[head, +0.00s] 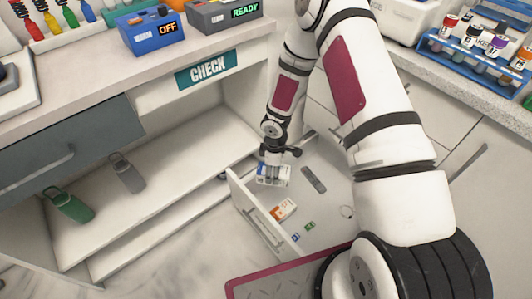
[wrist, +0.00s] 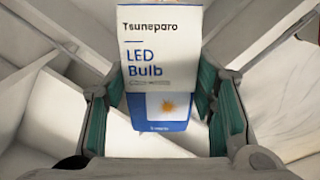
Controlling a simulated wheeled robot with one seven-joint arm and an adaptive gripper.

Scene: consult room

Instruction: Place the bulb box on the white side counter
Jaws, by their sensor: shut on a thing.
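The bulb box (wrist: 157,50) is white and blue, with "LED Bulb" printed on it, and fills the middle of the wrist view. My gripper (wrist: 163,110) is shut on it, with a teal-padded finger on each side. In the head view my gripper (head: 272,165) points down and holds the bulb box (head: 276,180) over the open drawer (head: 240,190). I cannot tell whether its bottom touches anything. A pale counter (head: 112,66) is at upper left and a speckled light counter (head: 419,66) at upper right; I cannot tell which is the side counter.
The drawer also holds an orange-and-white box (head: 283,209), a dark remote-like object (head: 313,180) and small items. A blue device (head: 155,32) and a grey device (head: 222,14) stand on the left counter. A blue tube rack (head: 470,62) stands on the right one. Bottles (head: 70,204) lie on the shelf.

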